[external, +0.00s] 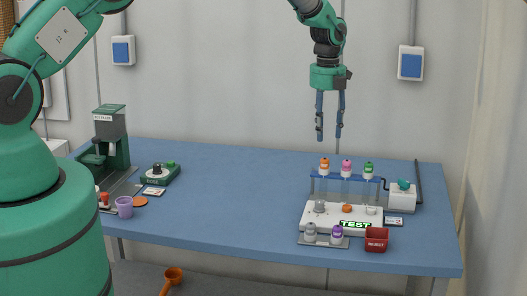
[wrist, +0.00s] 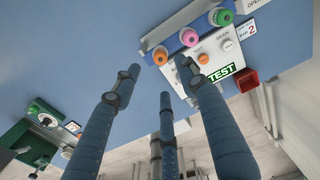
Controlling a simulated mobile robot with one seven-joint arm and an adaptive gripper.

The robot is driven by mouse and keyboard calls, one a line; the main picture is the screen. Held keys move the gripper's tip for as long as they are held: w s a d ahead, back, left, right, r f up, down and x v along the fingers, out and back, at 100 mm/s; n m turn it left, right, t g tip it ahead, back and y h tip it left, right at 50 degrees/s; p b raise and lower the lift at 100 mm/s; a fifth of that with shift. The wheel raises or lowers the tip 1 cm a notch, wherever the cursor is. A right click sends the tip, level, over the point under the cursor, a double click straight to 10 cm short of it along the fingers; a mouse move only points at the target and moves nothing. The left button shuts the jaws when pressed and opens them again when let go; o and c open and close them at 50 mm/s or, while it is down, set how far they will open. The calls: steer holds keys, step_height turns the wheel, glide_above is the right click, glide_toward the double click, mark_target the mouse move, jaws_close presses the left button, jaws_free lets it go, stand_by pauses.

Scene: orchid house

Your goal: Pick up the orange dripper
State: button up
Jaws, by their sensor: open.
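The orange dripper (external: 324,166) stands upright at the left end of a blue rack, beside a pink dripper (external: 346,166) and a green dripper (external: 368,169). In the wrist view the orange dripper (wrist: 160,56) shows between and just beyond the fingertips, with the pink dripper (wrist: 189,38) and green dripper (wrist: 222,17) to its right. My gripper (external: 329,135) hangs with its blue fingers pointing down, above the rack near the orange dripper. It is open and empty; the fingers also show spread in the wrist view (wrist: 159,72). None of the drippers is touched.
A white board (external: 318,219) with a TEST label lies before the rack (external: 331,178). Grey and purple bottles (external: 337,231), a red bin (external: 376,239) and a white box (external: 402,198) stand close. The blue table's middle (external: 235,200) is clear; a green machine (external: 110,140) stands left.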

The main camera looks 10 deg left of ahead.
mark_target(325, 159)
steer(key=shift+f, duration=1.6)
steer(key=shift+f, duration=0.1)
steer(key=shift+f+p, duration=0.7)
steer(key=shift+f, duration=1.8)
steer(key=c, duration=0.9)
